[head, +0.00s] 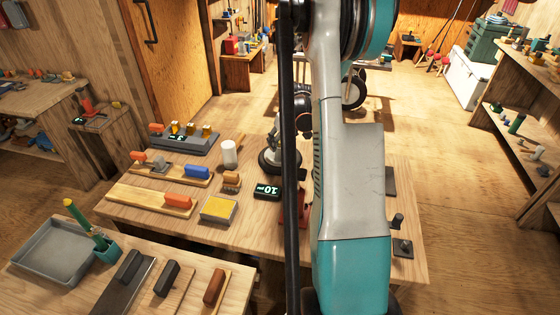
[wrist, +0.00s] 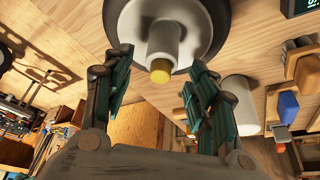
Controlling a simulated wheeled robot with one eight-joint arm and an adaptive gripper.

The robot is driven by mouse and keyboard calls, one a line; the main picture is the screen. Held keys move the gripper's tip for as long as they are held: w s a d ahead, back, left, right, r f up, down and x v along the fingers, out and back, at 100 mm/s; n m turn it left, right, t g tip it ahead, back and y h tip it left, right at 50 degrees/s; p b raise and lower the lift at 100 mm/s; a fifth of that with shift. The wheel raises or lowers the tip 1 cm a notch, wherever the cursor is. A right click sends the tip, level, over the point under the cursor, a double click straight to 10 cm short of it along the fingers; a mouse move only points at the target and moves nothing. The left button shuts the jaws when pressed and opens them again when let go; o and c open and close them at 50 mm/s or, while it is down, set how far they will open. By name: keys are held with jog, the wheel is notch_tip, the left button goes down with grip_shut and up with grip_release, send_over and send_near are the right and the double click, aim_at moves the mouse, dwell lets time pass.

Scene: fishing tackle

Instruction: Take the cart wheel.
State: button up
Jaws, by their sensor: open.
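The cart wheel (wrist: 208,12) fills the top of the wrist view, with a dark tyre, a pale hub and a stub axle ending in a yellow tip. In the head view the wheel (head: 268,163) lies on the workbench, partly hidden by my arm. My gripper (wrist: 160,68) is open, its two dark green fingers on either side of the axle's yellow end. I see no clear contact between fingers and axle. In the head view my gripper (head: 280,128) is above the wheel and partly covered by my arm.
A white cylinder (head: 229,153) stands just left of the wheel. A small digital display (head: 267,191) and a yellow-topped block (head: 219,209) are nearer. Several brushes and wooden boards lie left on the bench (head: 130,215). Another wheel (head: 354,93) is on a cart behind.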

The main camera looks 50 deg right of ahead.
jog(key=shift+x, duration=1.15)
jog(key=shift+r, duration=0.1)
grip_shut()
